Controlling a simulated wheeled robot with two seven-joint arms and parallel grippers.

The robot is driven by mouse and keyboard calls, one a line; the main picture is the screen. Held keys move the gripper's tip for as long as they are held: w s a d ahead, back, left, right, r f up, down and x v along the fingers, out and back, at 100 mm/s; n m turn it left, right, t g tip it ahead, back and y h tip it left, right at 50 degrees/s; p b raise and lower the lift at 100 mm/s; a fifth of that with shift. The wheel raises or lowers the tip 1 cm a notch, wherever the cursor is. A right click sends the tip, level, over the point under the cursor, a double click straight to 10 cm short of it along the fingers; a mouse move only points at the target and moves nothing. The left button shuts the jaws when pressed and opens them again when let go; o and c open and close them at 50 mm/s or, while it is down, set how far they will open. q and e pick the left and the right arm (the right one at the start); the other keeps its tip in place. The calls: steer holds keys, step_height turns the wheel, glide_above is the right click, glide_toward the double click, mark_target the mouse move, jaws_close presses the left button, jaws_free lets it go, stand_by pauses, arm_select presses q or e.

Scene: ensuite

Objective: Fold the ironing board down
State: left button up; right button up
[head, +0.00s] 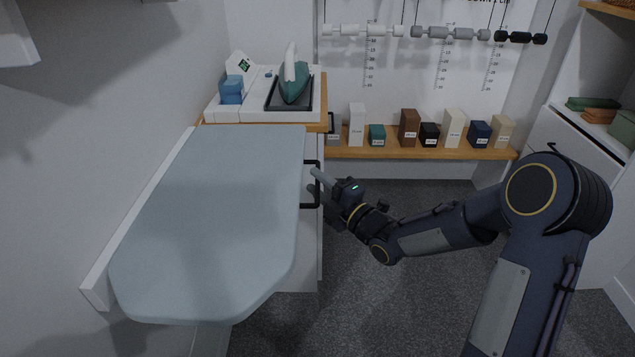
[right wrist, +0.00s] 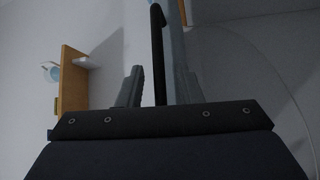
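The ironing board (head: 215,210) is a light blue-grey padded board. It lies flat and level, extending from the left wall side into the room. A black bar handle (head: 304,206) is at its right edge, and it also shows in the right wrist view (right wrist: 157,45). My right gripper (head: 314,181) is at this handle. In the right wrist view my right gripper (right wrist: 157,88) has its fingers apart, with the black bar between them and a gap on the left finger's side. My left gripper is not in view.
Behind the board, a counter (head: 265,116) holds a green iron (head: 294,80) on a dark rest and a blue block (head: 232,91). A wooden shelf (head: 420,153) with several boxes runs along the back wall. Grey carpet (head: 400,300) on the right is clear except for my arm.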

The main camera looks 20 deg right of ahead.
steer(key=shift+w+a, duration=0.1)
steer(key=shift+w, duration=0.1)
steer(key=shift+c, duration=0.4)
jaws_close()
steer(key=shift+n+g, duration=0.4)
step_height(320, 180, up, 7)
steer(key=shift+a+f, duration=0.15)
steer(key=shift+o, duration=0.4)
jaws_free()
steer(key=v, duration=0.7)
steer(key=shift+s+d+f, duration=0.15)
steer(key=shift+s+d, duration=0.05)
steer(key=shift+s, duration=0.15)
